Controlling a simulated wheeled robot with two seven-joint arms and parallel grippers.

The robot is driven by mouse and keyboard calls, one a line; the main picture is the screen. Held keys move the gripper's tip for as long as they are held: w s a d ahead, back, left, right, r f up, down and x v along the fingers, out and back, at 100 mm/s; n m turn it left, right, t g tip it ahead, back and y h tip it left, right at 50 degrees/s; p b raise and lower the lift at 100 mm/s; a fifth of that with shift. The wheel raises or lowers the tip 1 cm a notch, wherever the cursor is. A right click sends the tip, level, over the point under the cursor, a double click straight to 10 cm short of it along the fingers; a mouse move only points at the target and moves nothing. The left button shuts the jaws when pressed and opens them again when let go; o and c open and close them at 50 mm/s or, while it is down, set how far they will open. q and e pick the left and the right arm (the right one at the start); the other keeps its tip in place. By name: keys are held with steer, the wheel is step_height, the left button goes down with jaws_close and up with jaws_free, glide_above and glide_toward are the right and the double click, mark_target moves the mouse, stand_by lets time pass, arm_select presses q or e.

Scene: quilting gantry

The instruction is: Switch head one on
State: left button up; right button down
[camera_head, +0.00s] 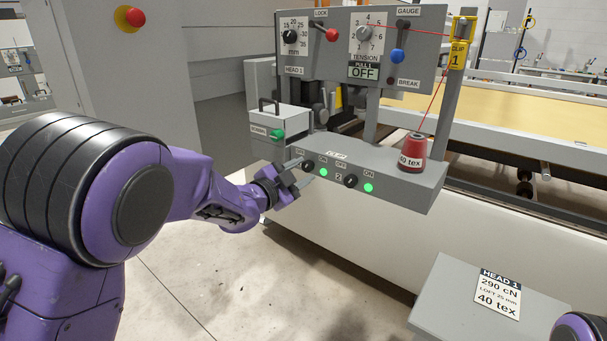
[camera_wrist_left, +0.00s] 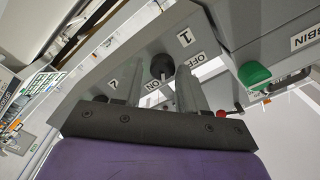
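The switch box (camera_head: 405,186) carries two black knobs in a row. The left knob (camera_head: 308,165), marked 1 with OFF and ON in the left wrist view (camera_wrist_left: 161,67), has a green light (camera_head: 323,171) beside it. The second knob (camera_head: 350,181), marked 2, has another green light (camera_head: 368,187). My left gripper (camera_head: 306,173) is at knob 1, its fingers apart. In the left wrist view, knob 1 shows between the fingertips with gaps on both sides; I cannot tell whether they touch it. Its pointer direction is unclear. My right gripper is out of view.
A bobbin box with a green button (camera_head: 277,134) stands close behind the left gripper. A red thread cone (camera_head: 412,152) sits on the switch box's right end. A HEAD 1 card (camera_head: 497,294) lies lower right.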

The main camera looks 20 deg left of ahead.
arm_select(q)
steer(key=shift+o, duration=0.6)
steer(key=shift+d+r, duration=0.1)
steer(key=shift+r, duration=0.05)
steer(key=shift+s, duration=0.1)
steer(key=b+v, duration=0.2)
steer(key=v, duration=0.8)
steer(key=shift+s, duration=0.2)
